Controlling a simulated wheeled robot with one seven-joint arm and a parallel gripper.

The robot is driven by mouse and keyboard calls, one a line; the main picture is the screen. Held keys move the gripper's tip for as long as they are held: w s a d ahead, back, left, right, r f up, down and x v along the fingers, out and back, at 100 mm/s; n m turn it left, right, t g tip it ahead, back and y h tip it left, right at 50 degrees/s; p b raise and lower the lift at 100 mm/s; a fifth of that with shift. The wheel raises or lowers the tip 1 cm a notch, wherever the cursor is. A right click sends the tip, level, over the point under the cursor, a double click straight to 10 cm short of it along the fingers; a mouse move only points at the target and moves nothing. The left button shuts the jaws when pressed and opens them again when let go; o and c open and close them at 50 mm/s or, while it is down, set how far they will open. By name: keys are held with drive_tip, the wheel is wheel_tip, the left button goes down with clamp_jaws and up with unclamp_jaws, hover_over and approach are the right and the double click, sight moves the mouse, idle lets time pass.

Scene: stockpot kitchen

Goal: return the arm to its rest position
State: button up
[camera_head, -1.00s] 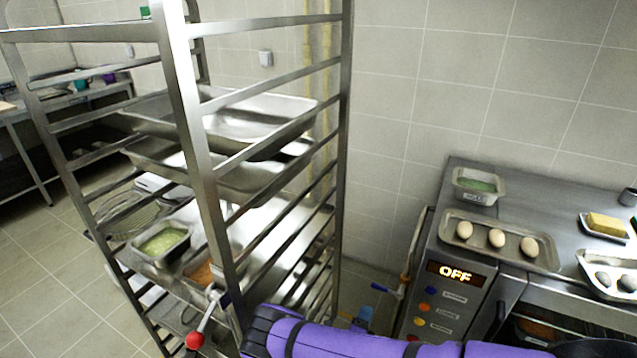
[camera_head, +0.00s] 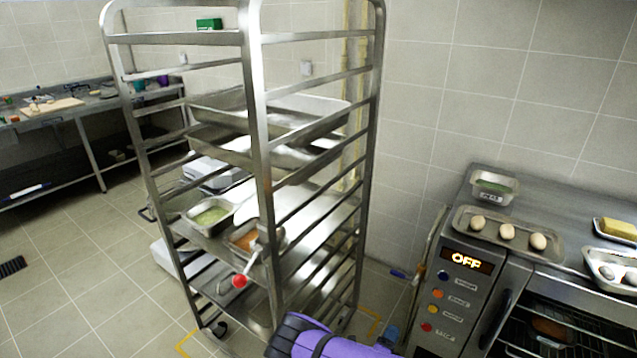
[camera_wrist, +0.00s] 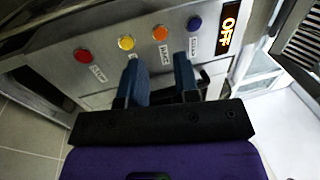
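My purple arm (camera_head: 325,343) shows at the bottom edge of the head view, in front of the foot of the metal rack. In the wrist view my gripper (camera_wrist: 158,62) has two blue fingers with a clear gap between them and nothing held. The fingers point toward the oven's control panel (camera_wrist: 112,60), with its coloured buttons and lit OFF display (camera_wrist: 228,27). I cannot tell the exact distance from the fingers to the panel.
The tall metal rack (camera_head: 258,110) holds trays and small food pans. The oven (camera_head: 500,262) stands at right, with an egg tray (camera_head: 560,248) and a green-filled pan (camera_head: 494,188) on top. Open tiled floor (camera_head: 80,285) lies at left. A counter (camera_head: 75,108) stands behind.

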drive_tip(key=w+r+m+g+h, duration=0.25)
drive_tip(key=r+m+g, duration=0.45)
drive_tip(key=r, duration=0.4)
drive_tip(key=w+r+m+g+h, duration=0.2)
drive_tip(key=r+m+g+h, duration=0.15)
drive_tip(key=r+m, duration=0.6)
drive_tip(key=s+d+r+m+g+y, duration=0.2)
drive_tip(key=r+m+g+y, duration=0.3)
drive_tip(key=r, duration=0.6)
drive_tip(key=s+d+r+m+g+y, duration=0.1)
drive_tip(key=s+d+r+m+g, duration=0.15)
drive_tip(key=r+m, duration=0.65)
drive_tip(key=s+d+r+m+y, duration=0.1)
drive_tip(key=s+r+m+y, duration=0.25)
drive_tip(key=r, duration=0.35)
drive_tip(key=s+d+r+m+t+y, duration=0.1)
drive_tip(key=s+r+m+y, duration=0.1)
drive_tip(key=s+r, duration=0.4)
drive_tip(key=s+d+r+m+y, duration=0.2)
drive_tip(key=s+r+m, duration=0.1)
drive_tip(key=r, duration=0.5)
drive_tip(key=s+a+r+m+t+y, duration=0.1)
drive_tip(key=s+r+m+t+y, duration=0.3)
drive_tip(key=s, duration=1.2)
drive_tip(key=shift+r+m+t, duration=0.8)
drive_tip(key=shift+r+m, duration=1.2)
